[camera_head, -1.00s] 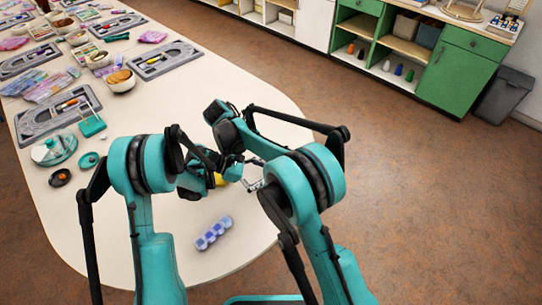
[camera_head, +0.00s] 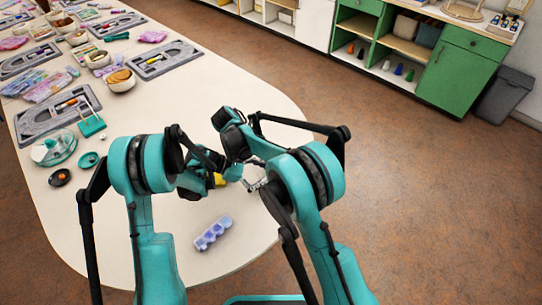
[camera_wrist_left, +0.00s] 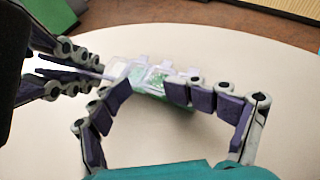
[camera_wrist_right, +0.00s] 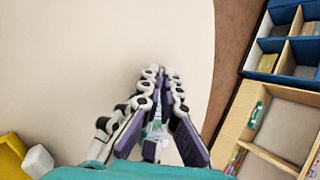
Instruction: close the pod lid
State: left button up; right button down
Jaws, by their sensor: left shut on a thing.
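A clear pod with green contents (camera_wrist_left: 152,77) lies across the fingertips of my left gripper (camera_wrist_left: 165,92) in the left wrist view. The left gripper is shut on it, above the white table. My right gripper also shows in the left wrist view (camera_wrist_left: 95,68), at the pod's left end; I cannot tell whether it touches the pod's lid. In the right wrist view, the right gripper's fingertips (camera_wrist_right: 161,73) come together, and a clear, greenish part of the pod (camera_wrist_right: 154,130) shows between the fingers. In the head view my arms hide the pod.
A yellow object (camera_head: 219,180) is near the grippers. Trays, bowls and bags fill the table's far left; its rounded right end is mostly clear.

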pick_arm(q)
jog(key=shift+f, duration=0.2)
pick_arm(e)
jog(key=shift+d, duration=0.1)
jog(key=y, duration=0.1)
jog(key=t+y, duration=0.1)
jog(key=d, duration=0.1)
jog(key=shift+s+r+m+t+y, duration=0.25)
jog(key=shift+s+m+t+y, duration=0.05)
jog(key=shift+y, duration=0.1)
pick_arm(q)
jog(key=shift+c, duration=0.3)
pick_arm(e)
jog(key=shift+s+d+m+t+y, duration=0.2)
jog(key=shift+t+y, duration=0.3)
jog(key=shift+y, duration=0.35)
jog(key=shift+s+d+m+t+y, duration=0.1)
jog(key=shift+d+m+t+y, duration=0.15)
jog(key=shift+t+y, duration=0.45)
jog(key=shift+d+y, duration=0.1)
jog(key=shift+y, duration=0.15)
pick_arm(q)
jog(key=shift+c, duration=0.2)
